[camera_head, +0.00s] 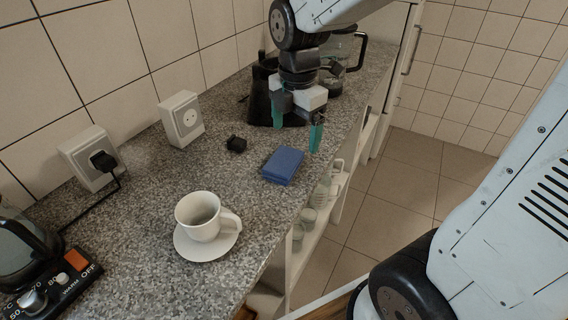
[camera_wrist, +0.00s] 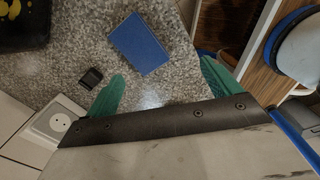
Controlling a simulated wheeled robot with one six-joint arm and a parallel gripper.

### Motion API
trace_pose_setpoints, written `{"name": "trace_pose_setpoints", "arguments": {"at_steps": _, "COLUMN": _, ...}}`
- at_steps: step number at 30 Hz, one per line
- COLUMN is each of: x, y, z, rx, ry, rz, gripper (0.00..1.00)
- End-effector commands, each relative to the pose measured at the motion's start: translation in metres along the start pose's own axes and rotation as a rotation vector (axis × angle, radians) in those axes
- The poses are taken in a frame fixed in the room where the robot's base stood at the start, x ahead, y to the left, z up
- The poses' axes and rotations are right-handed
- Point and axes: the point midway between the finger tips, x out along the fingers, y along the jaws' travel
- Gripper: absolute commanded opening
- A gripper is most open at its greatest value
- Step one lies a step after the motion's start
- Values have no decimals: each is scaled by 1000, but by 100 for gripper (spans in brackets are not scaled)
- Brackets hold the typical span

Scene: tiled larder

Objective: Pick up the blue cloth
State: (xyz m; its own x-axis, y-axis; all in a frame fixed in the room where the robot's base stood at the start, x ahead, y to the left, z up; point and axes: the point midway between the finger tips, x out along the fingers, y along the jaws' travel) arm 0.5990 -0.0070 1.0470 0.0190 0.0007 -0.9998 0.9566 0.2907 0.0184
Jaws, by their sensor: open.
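The blue cloth (camera_head: 283,165) is a small folded block lying flat on the speckled stone counter, close to its front edge. In the wrist view the cloth (camera_wrist: 139,43) lies ahead of and between the green fingertips, apart from both. My gripper (camera_head: 297,132) is above the counter, behind the cloth in the head view, with its green fingers spread and nothing between them. The gripper (camera_wrist: 163,88) also shows open in the wrist view.
A white cup (camera_head: 203,217) on a saucer (camera_head: 188,249) stands nearer. A small black plug (camera_head: 236,144) lies left of the cloth. A coffee machine (camera_head: 262,92) and glass jug (camera_head: 352,50) stand behind my gripper. Shelves with glasses (camera_head: 308,216) are below the counter edge.

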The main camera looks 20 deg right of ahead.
Motion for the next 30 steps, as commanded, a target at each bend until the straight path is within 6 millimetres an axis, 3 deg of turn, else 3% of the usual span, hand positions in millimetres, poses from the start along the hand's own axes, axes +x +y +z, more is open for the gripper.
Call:
{"name": "trace_pose_setpoints", "arguments": {"at_steps": 3, "x": 17, "y": 22, "z": 2, "rx": -228, "ry": 5, "rz": -14, "gripper": 89}}
{"name": "trace_pose_setpoints", "arguments": {"at_steps": 9, "x": 33, "y": 36, "z": 3, "rx": -405, "ry": 9, "rz": -19, "gripper": 89}}
{"name": "trace_pose_setpoints", "arguments": {"at_steps": 24, "x": 97, "y": 39, "z": 3, "rx": -416, "ry": 10, "rz": -21, "gripper": 89}}
{"name": "trace_pose_setpoints", "arguments": {"at_steps": 30, "x": 108, "y": 39, "z": 3, "rx": -416, "ry": 9, "rz": -17, "gripper": 89}}
